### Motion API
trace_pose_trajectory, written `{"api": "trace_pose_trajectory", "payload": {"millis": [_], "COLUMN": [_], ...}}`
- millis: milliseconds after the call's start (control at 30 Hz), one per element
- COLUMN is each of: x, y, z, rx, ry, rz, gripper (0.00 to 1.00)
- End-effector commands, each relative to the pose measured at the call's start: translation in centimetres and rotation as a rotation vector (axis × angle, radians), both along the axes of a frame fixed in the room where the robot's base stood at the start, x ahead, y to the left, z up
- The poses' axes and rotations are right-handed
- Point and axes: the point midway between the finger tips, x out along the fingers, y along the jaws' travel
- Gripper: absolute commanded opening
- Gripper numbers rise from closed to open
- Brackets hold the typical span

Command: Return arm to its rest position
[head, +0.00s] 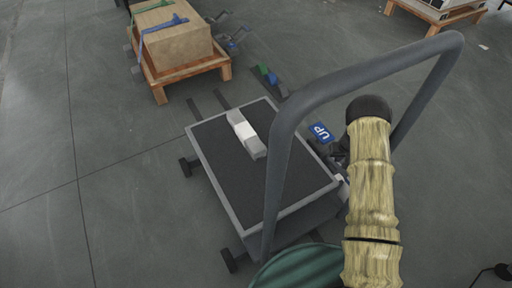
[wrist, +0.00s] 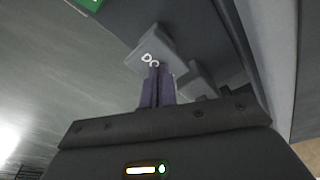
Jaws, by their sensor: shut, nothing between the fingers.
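My gripper (wrist: 155,72) shows in the wrist view with its two dark fingers together and nothing between them. Just beyond the fingertips is a grey pad (wrist: 147,50) with white marks, partly covered by the fingers. I cannot tell whether they touch. In the head view my gold-patterned arm stands upright at the right, beside the lift cart's grey handle (head: 281,150). My gripper cannot be made out clearly there. A blue "UP" pad (head: 321,133) lies between the handle and my arm.
The lift cart's dark platform (head: 225,160) carries a grey and white block (head: 246,133). A wooden pallet (head: 187,71) with a strapped box (head: 172,38) stands at the back left. Another pallet (head: 441,18) is at the top right. Open floor lies left and far right.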

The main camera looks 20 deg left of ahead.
Motion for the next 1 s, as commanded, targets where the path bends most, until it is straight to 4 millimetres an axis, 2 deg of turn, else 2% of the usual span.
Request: {"api": "trace_pose_trajectory", "payload": {"millis": [33,100,633,767,867,967,1000], "x": [0.0,0.0,0.0,-0.3,-1.3,-2.9,-3.4], "y": [0.0,0.0,-0.1,0.2,1.1,2.8,3.9], "z": [0.9,1.3,1.4,1.9,3.2,4.9,5.7], "rx": [0.001,0.0,-0.001,0.005,0.02,0.047,0.065], "ry": [0.0,0.001,-0.001,0.01,0.039,0.082,0.095], "rz": [0.0,0.0,0.0,-0.006,-0.02,-0.047,-0.062], "gripper": [0.0,0.0,0.0,0.0,0.0,0.0,0.0]}}
